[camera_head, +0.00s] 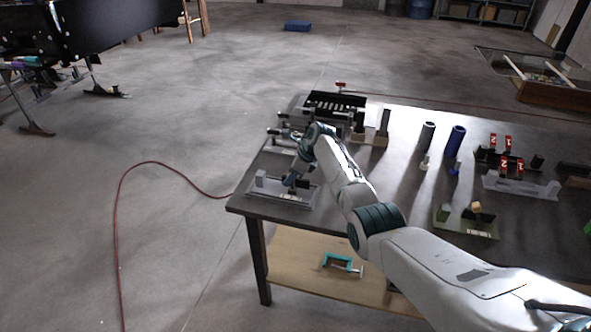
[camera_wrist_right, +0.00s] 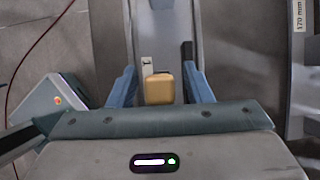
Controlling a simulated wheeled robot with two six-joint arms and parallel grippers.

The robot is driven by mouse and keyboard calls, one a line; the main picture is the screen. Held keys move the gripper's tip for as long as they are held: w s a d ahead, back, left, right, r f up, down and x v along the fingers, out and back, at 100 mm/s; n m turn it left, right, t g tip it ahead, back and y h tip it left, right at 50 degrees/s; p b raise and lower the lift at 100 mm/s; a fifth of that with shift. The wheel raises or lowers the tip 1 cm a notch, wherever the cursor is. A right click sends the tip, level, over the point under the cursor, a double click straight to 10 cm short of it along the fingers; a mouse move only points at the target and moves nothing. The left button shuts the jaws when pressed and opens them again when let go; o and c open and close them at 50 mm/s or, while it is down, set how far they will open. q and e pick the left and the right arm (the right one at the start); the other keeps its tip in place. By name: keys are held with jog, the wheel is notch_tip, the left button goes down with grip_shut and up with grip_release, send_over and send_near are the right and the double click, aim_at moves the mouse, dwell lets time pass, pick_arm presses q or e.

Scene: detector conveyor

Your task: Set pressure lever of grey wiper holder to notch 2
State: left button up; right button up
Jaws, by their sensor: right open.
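The grey wiper holder (camera_head: 263,191) lies at the front left corner of the table. It is a low grey tray with upright blocks. In the right wrist view its grey side (camera_wrist_right: 126,30) runs up the middle. A tan block-shaped knob (camera_wrist_right: 158,88), seemingly the lever's handle, shows there between my finger pads. My right gripper (camera_head: 291,181) reaches down over the holder. In the right wrist view the blue fingers of my right gripper (camera_wrist_right: 161,86) are open, one on each side of the knob, with gaps. The notches cannot be made out. My left gripper is out of view.
A green holder (camera_head: 450,228) with a tan knob stands at the front right. Another grey holder (camera_head: 525,188) and red number tags (camera_head: 507,142) are behind it. Dark and blue cylinders (camera_head: 455,142) stand mid-table. A black rack (camera_head: 335,102) is at the back left.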

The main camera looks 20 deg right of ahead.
jog(key=b+v, duration=0.1)
jog(key=v, duration=0.9)
jog(key=shift+d+r+b, duration=0.15)
jog(key=shift+r+b, duration=0.15)
jog(key=shift+b, duration=0.05)
jog(key=shift+s+f, duration=0.1)
jog(key=shift+s, duration=0.05)
